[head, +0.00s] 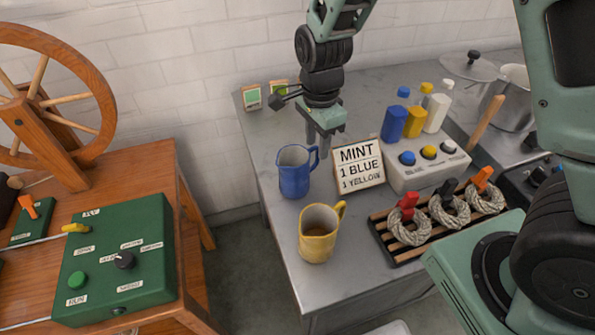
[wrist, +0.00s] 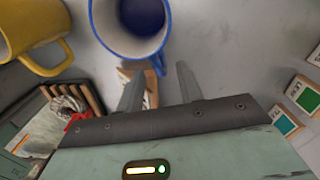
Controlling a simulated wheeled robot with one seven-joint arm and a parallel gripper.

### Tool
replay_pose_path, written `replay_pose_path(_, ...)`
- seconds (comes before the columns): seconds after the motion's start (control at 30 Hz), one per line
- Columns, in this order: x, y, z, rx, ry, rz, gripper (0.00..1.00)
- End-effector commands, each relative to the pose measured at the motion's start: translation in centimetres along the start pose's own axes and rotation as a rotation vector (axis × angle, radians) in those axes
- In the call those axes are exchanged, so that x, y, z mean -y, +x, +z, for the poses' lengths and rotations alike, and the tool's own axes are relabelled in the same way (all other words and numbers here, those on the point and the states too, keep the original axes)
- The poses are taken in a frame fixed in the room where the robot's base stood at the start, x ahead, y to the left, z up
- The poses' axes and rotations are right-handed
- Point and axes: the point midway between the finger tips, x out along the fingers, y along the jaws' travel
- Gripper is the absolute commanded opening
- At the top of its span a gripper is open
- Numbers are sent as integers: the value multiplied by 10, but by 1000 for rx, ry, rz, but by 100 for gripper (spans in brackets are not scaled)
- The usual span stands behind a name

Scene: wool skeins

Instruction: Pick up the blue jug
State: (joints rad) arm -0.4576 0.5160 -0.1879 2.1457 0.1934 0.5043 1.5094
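The blue jug (head: 294,174) stands upright on the grey counter in the head view, left of the recipe card. Its handle is on its right side. In the wrist view I look down into the blue jug (wrist: 128,32) at the top, with its handle pointing towards my fingers. My gripper (head: 322,150) is above the counter by the handle, fingers pointing down. In the wrist view my gripper (wrist: 158,72) is open, with the handle near or between the fingertips. I cannot tell whether a finger touches it.
A yellow jug (head: 317,236) stands in front of the blue one. The MINT card (head: 359,166) reads 1 blue, 1 yellow, close right of my gripper. A bottle stand (head: 430,172) and a wooden rack (head: 392,244) with several skeins are further right. Small cards (head: 252,98) stand at the back.

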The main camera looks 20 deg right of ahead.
Motion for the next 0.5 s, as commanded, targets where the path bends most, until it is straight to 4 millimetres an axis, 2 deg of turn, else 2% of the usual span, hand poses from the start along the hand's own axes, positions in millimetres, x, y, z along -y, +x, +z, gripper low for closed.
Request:
replay_pose_path(0.17, 0, 14, -2, 0, 1, 3, 36)
replay_pose_path(0.4, 2, 48, -5, 0, 0, 3, 36)
replay_pose_path(0.5, 3, 54, -5, 0, 0, 0, 36)
